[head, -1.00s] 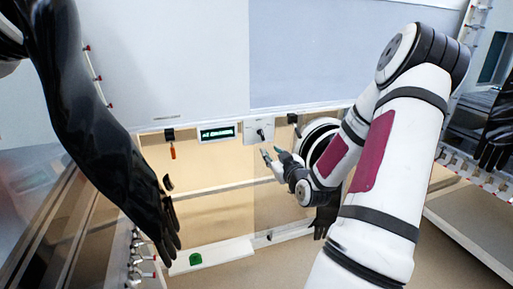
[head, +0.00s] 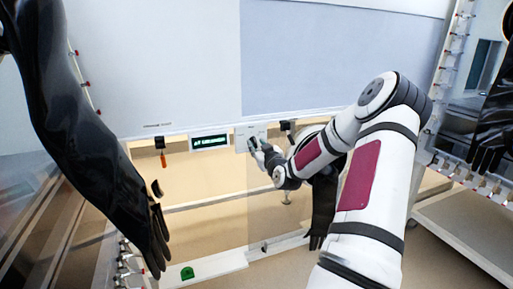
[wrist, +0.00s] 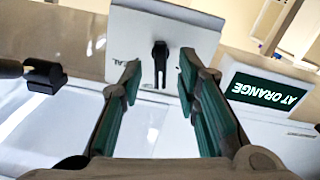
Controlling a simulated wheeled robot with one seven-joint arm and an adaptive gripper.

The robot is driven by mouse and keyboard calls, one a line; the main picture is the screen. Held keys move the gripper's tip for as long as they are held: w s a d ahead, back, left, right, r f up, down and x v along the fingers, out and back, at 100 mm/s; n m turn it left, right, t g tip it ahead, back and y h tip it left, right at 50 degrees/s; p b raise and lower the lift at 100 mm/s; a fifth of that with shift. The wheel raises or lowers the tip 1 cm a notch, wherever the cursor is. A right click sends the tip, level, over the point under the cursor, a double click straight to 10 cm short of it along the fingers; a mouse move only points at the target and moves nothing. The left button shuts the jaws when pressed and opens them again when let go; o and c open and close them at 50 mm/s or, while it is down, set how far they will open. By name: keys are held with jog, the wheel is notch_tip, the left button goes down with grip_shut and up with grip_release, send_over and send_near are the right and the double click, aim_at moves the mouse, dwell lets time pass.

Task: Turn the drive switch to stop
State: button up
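The drive switch is a black lever knob (wrist: 160,55) on a light plate (wrist: 190,28). In the wrist view it shows upside down, with part of a label ending in "AL" on the plate's left. My gripper (wrist: 157,85) is open, with its green-padded fingers on either side of the knob and gaps showing on both sides. In the head view my gripper (head: 257,146) is at the switch plate (head: 243,135) and hides most of the knob. Contact cannot be told.
A display (head: 210,142) beside the plate reads "AT ORANGE" in the wrist view (wrist: 265,90). An orange-handled item (head: 163,159) hangs from a black bracket to its left. Black gloves (head: 90,140) hang at left and right. A green object (head: 187,272) sits on the lower ledge.

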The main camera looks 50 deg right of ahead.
jog(key=shift+w+d, duration=0.25)
jog(key=shift+w, duration=0.2)
grip_shut()
jog(key=shift+w+a+f+n+b, duration=0.1)
jog(key=shift+a+n+b, duration=0.05)
jog(key=shift+n+b, duration=1.55)
jog(key=shift+b, duration=0.4)
